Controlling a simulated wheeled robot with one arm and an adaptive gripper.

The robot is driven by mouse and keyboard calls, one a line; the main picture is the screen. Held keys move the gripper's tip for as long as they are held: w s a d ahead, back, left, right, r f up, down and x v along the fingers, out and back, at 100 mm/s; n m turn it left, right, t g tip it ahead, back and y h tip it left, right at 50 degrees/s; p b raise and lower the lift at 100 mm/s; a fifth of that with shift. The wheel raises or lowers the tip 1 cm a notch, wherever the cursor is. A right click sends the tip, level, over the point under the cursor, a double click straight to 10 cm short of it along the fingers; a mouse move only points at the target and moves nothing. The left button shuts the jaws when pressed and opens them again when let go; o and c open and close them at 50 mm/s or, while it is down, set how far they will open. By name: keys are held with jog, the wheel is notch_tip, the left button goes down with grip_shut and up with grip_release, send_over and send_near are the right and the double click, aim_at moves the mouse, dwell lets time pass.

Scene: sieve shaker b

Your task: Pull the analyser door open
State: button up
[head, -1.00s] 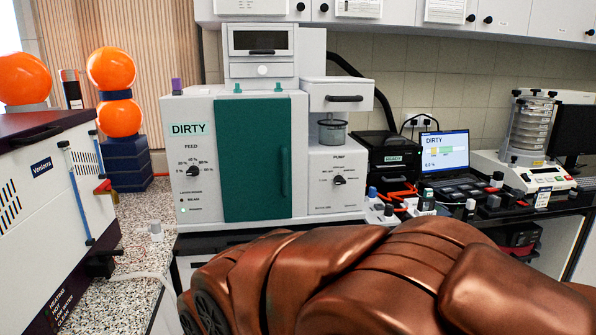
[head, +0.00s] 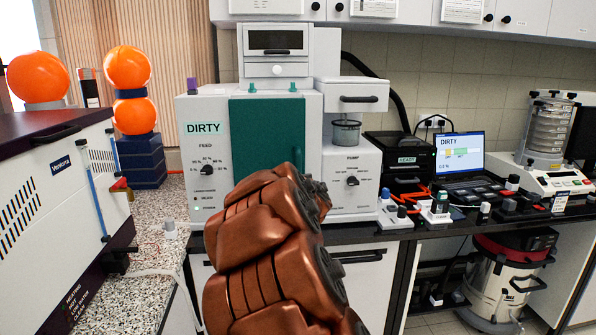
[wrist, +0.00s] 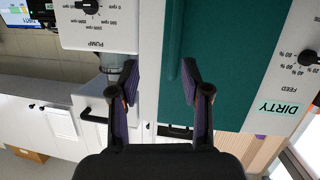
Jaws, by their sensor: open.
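The analyser (head: 205,110) is a white cabinet with a DIRTY label and a flat green door (head: 262,128), which looks closed. The door also fills the upper middle of the wrist view (wrist: 215,50). Its green vertical handle (wrist: 174,68) shows in the wrist view, near the door's edge. My gripper (wrist: 160,78) is open and empty, its two dark fingers pointing at the cabinet front. The handle lies between the fingertips in the picture, closer to the right finger. I cannot tell how far off it is. In the head view my arm hides the lower door and the gripper.
A pump panel (head: 350,185) with a knob and a glass jar (head: 346,133) adjoin the door on its handle side. A laptop (head: 460,155) and small bottles stand on the bench to the right. A white machine (head: 60,190) stands at the left.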

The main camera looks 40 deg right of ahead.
aim_at(299, 171)
jog(key=shift+w+d+f+n+t+y+p, duration=0.1)
jog(key=shift+w+d+n+t+y+p, duration=0.35)
jog(key=shift+w+d+t, duration=0.95)
jog(key=shift+w+d+f+n+t+y+p, duration=0.15)
jog(key=shift+w+d+n+t+y, duration=0.4)
jog(key=shift+w+d, duration=1.8)
jog(key=shift+w+d+f+n+t+y+p, duration=0.1)
jog(key=shift+w+d+n+t+y+p, duration=0.55)
jog(key=shift+w, duration=2.25)
jog(key=shift+d+m+t, duration=0.15)
jog(key=shift+m+t, duration=0.1)
jog(key=shift+t, duration=0.05)
grip_shut()
